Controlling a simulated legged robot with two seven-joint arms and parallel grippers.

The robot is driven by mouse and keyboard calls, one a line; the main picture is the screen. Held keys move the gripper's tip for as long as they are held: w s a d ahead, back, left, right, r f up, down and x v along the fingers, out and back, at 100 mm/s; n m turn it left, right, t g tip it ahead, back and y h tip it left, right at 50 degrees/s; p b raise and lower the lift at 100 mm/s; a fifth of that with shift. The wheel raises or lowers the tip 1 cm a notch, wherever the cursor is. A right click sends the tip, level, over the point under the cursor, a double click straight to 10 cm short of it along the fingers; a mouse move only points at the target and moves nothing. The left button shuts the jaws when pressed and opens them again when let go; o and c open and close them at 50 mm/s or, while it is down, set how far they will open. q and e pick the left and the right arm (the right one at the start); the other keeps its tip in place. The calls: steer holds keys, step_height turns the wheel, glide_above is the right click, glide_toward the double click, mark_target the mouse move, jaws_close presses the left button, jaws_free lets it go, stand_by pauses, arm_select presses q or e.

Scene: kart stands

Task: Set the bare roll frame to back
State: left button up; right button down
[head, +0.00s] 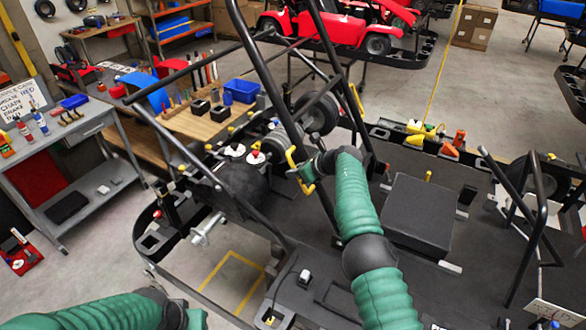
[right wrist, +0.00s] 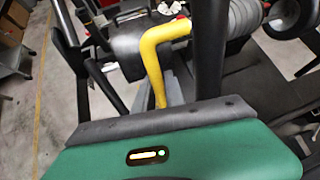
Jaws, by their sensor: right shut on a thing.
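The bare roll frame (head: 265,65) is a structure of black tubes on the black kart (head: 310,265) in the head view. Its long tubes rise up out of the top of the picture, and further bars slope to the left. My right gripper (head: 303,172), with yellow fingers, is shut on a tube of the frame low at the kart's middle. In the right wrist view a yellow finger (right wrist: 160,55) lies beside a dark upright tube (right wrist: 210,60); the contact is partly hidden.
A wooden bench (head: 200,124) with a blue bin (head: 241,91) and tools stands behind the kart. A grey cart (head: 75,135) is at left. A black box (head: 420,214) sits on the kart's right. A red kart (head: 330,27) stands at the back.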

steer(key=c, duration=1.7)
jaws_free()
steer(key=shift+c, duration=0.2)
steer(key=shift+o, duration=1.7)
steer(key=shift+w+f, duration=0.15)
steer(key=shift+w, duration=0.05)
